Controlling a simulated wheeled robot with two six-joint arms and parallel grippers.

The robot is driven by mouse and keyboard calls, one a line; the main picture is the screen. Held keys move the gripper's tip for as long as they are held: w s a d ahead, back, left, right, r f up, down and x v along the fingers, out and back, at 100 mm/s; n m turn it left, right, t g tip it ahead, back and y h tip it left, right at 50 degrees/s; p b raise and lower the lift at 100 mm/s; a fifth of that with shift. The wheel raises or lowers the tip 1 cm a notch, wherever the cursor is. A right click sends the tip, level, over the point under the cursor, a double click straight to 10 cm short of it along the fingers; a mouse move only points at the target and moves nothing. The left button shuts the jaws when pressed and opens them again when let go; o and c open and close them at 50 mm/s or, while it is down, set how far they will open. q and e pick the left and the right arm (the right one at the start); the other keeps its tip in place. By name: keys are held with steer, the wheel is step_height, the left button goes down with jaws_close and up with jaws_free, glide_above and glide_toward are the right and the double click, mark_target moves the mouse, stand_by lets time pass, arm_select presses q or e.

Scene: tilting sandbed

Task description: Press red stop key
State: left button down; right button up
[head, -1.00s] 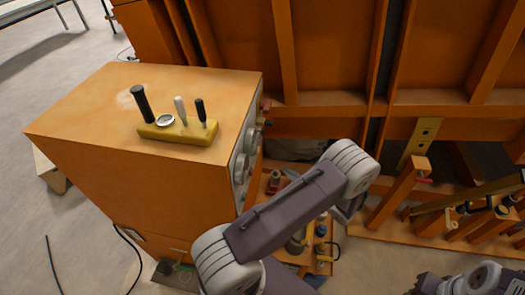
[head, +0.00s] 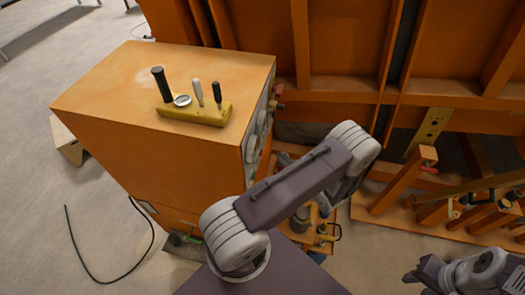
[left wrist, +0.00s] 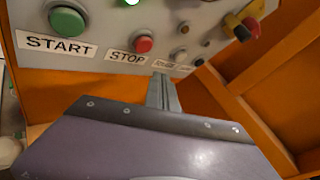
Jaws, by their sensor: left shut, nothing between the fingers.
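The red stop key (left wrist: 143,44) is a round red button above a white STOP label (left wrist: 126,57) on the grey control panel (left wrist: 110,22), seen in the left wrist view. My left gripper (left wrist: 162,82) is shut and empty. Its fingertips point at the panel just below and right of the STOP label, apart from the red button in the picture; I cannot tell the gap to the panel. In the head view the panel face is seen edge-on, and the stop key cannot be made out. My right arm is at the lower right there, its jaws unclear.
A green START button (left wrist: 67,20) is left of the stop key. Small knobs and a red-and-yellow button (left wrist: 243,27) are to the right. An orange cabinet (head: 150,120) carries a yellow tool holder (head: 195,113). Orange frame beams (left wrist: 250,115) stand close right of the panel.

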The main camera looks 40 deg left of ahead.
mark_target(261, 152)
arm_select(q)
steer(key=a, duration=0.1)
steer(key=s+a, duration=0.1)
steer(key=a, duration=0.1)
steer(key=shift+s, duration=0.3)
steer(key=shift+a+f, duration=0.1)
stand_by(1.7)
steer(key=shift+s+a, duration=0.15)
steer(key=shift+a, duration=0.2)
steer(key=shift+s+a, duration=0.25)
steer(key=shift+a, duration=0.2)
stand_by(0.6)
steer(key=shift+d, duration=0.1)
steer(key=shift+w+d, duration=0.45)
steer(key=shift+d, duration=0.25)
